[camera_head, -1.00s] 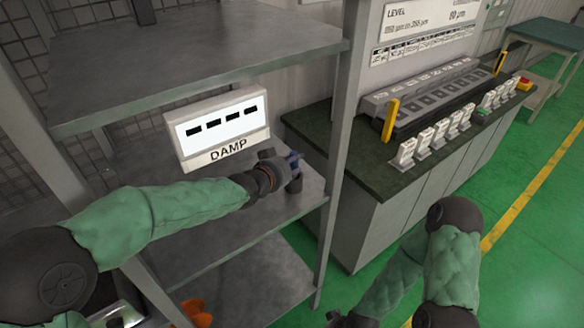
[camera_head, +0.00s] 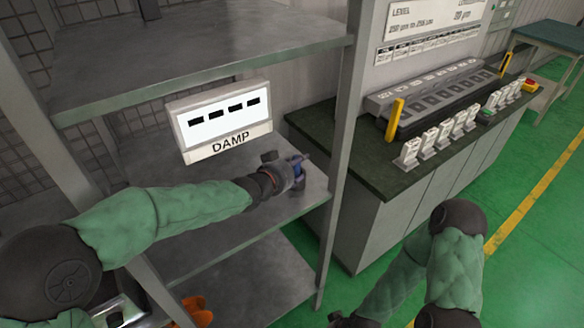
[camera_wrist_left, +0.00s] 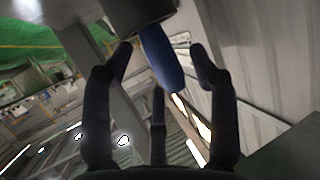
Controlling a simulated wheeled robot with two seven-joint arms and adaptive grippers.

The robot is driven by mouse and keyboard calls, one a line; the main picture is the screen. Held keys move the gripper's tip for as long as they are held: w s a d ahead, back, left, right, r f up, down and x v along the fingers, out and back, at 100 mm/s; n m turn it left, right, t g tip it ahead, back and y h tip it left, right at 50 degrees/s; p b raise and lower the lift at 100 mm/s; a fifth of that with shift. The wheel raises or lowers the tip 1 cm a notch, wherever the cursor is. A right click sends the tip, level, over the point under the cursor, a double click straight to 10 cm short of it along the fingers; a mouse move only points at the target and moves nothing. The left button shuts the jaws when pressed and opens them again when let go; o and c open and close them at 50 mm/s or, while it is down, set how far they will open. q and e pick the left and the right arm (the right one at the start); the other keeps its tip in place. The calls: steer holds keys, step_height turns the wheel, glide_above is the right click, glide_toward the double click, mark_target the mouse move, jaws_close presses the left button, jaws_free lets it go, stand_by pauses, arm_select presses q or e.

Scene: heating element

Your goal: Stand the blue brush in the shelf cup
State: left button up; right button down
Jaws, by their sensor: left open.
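The blue brush (camera_wrist_left: 161,60) shows in the left wrist view as a blue handle sticking out of a dark grey cup (camera_wrist_left: 140,14). That view looks turned over, with the floor at the top. The fingers of my left gripper (camera_wrist_left: 160,68) are open and spread around the handle, with gaps at both sides. In the head view my left gripper (camera_head: 290,172) is over the right part of the middle shelf, with a bit of blue at its fingers. The cup is mostly hidden there. My right gripper (camera_head: 345,319) is cut off at the bottom edge.
The grey shelf unit (camera_head: 215,238) has a post (camera_head: 340,130) just right of the left gripper and a board (camera_head: 200,65) above. A DAMP sign box (camera_head: 222,122) stands behind it. A bench (camera_head: 385,190) with several white parts is at the right.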

arm_select(q)
steer(key=shift+r, duration=0.15)
steer(key=shift+s+a+r, duration=0.2)
steer(key=shift+s, duration=0.05)
steer(key=p+v, duration=0.3)
steer(key=v, duration=0.8)
steer(key=shift+s, duration=0.15)
